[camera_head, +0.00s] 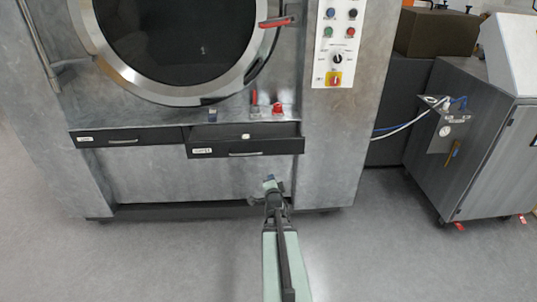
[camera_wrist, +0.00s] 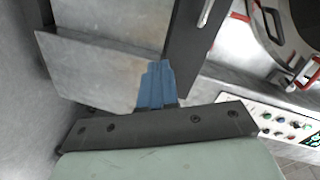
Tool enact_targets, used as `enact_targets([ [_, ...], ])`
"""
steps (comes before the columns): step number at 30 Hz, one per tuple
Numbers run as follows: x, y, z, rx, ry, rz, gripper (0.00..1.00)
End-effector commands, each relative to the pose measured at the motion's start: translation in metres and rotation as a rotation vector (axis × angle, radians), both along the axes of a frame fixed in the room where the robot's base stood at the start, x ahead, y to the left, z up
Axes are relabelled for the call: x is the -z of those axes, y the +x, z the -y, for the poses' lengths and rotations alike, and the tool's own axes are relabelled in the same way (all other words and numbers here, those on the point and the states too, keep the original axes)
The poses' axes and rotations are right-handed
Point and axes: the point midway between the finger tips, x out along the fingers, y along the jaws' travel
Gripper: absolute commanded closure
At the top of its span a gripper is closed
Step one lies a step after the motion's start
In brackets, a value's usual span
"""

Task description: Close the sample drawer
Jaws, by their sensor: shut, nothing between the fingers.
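The washer's sample drawer (camera_head: 272,149) is the right one of two black drawers under the round door. It stands partly pulled out, with its open top showing behind the front and a pale handle on it. In the wrist view a dark drawer front (camera_wrist: 190,45) with a handle runs just beyond the fingers, apparently the same drawer. My gripper (camera_head: 269,182) is shut and empty, below and in front of the sample drawer's right half. Its blue fingertips (camera_wrist: 158,68) lie close together in the wrist view. I cannot tell whether they touch the drawer.
The left drawer (camera_head: 108,139) sits flush. The round door (camera_head: 180,45) and its red-handled latch (camera_head: 277,21) are above. A control panel (camera_head: 338,45) is at upper right. A grey cabinet (camera_head: 465,130) stands at the right. The floor in front is clear.

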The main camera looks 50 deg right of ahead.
Motion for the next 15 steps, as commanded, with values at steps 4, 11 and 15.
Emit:
enact_targets([
  [4,-0.027,0.004,0.0,0.006,0.051,0.245,1.0],
  [11,-0.034,0.005,-0.001,0.013,0.149,0.393,1.0],
  [15,-0.034,0.007,0.002,0.016,0.163,0.408,1.0],
])
